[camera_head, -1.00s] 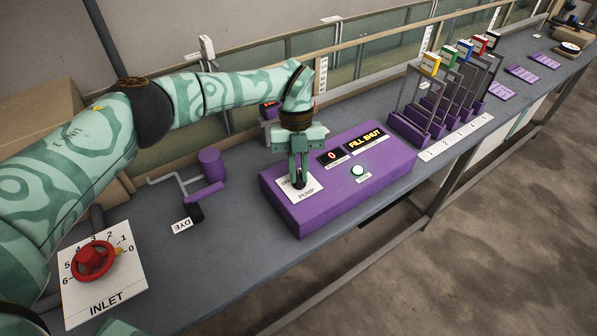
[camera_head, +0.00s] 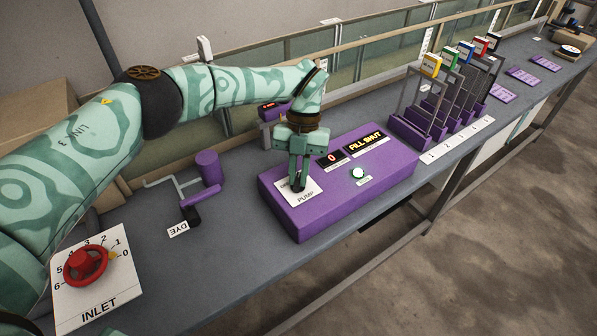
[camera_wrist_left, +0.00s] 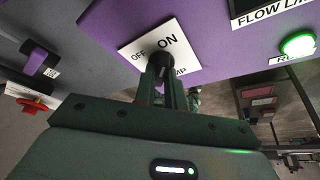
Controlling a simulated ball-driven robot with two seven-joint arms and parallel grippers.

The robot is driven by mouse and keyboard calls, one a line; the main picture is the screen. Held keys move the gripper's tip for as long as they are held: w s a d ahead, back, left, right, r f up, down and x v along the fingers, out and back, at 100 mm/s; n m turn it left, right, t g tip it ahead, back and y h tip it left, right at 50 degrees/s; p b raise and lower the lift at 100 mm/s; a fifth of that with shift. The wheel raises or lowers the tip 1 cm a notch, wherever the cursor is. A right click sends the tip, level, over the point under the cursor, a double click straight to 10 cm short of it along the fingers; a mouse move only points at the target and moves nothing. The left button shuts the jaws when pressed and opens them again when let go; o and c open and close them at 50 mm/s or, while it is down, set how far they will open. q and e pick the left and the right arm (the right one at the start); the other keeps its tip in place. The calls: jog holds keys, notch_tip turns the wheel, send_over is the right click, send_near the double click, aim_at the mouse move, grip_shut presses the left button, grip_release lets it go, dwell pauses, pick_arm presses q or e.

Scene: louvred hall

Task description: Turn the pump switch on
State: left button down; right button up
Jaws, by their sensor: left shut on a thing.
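The pump switch is a black knob on a white plate (camera_head: 308,195) marked PUMP, on top of a purple box (camera_head: 335,200). In the left wrist view the knob (camera_wrist_left: 160,61) sits below the words OFF, on the left, and ON, on the right. My left gripper (camera_head: 297,181) points down onto the plate and is shut on the knob, its fingers hiding part of it. I cannot tell which word the knob points at. The box's displays read 0 (camera_head: 332,158) and FILL SHUT (camera_head: 365,142). My right gripper is not in view.
A green-lit button (camera_head: 357,172) is right of the plate. A red INLET wheel (camera_head: 86,267) and a purple DYE handle (camera_head: 203,194) are to the left. Gates with coloured tags (camera_head: 430,65) stand on the right. The bench front near the box is clear.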

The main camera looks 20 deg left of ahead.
pick_arm(q)
jog(key=c, duration=1.5)
grip_release()
jog(key=shift+o, duration=0.2)
jog(key=shift+w+r, duration=0.1)
jog(key=b+v, duration=0.3)
jog(key=v, duration=1.3)
jog(key=shift+b, duration=0.3)
jog(key=shift+r, duration=0.1)
